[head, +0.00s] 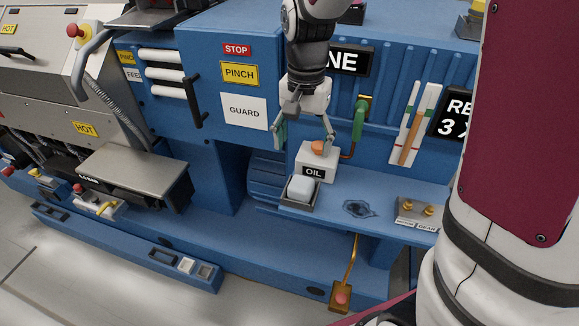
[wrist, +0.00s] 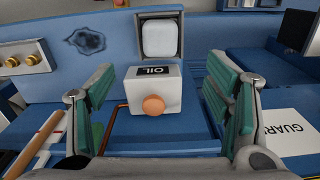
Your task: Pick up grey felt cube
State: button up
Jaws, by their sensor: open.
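A pale grey cube with rounded edges (head: 301,187) sits in a small dark grey tray (head: 297,207) on the blue machine ledge. The cube also shows at the top of the wrist view (wrist: 160,38), inside the same tray (wrist: 181,36). My gripper (head: 304,138) is open and empty, pointing down above a white box labelled OIL (head: 317,163). In the wrist view, my gripper's green-padded fingers (wrist: 162,88) stand wide apart on either side of the OIL box, with the tray and cube beyond them.
The OIL box has an orange knob (wrist: 153,105) and stands directly beside the tray. A green-handled lever (head: 359,120) and upright tools (head: 414,124) are to the right. A dark oily stain (head: 358,208) and brass fittings (head: 418,209) lie along the ledge. The blue GUARD panel (head: 215,75) rises at left.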

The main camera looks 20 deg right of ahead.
aim_at(301, 182)
notch_tip(301, 182, down, 12)
jog(key=shift+w, duration=0.1)
dwell(0.5)
jog(key=c, duration=1.2)
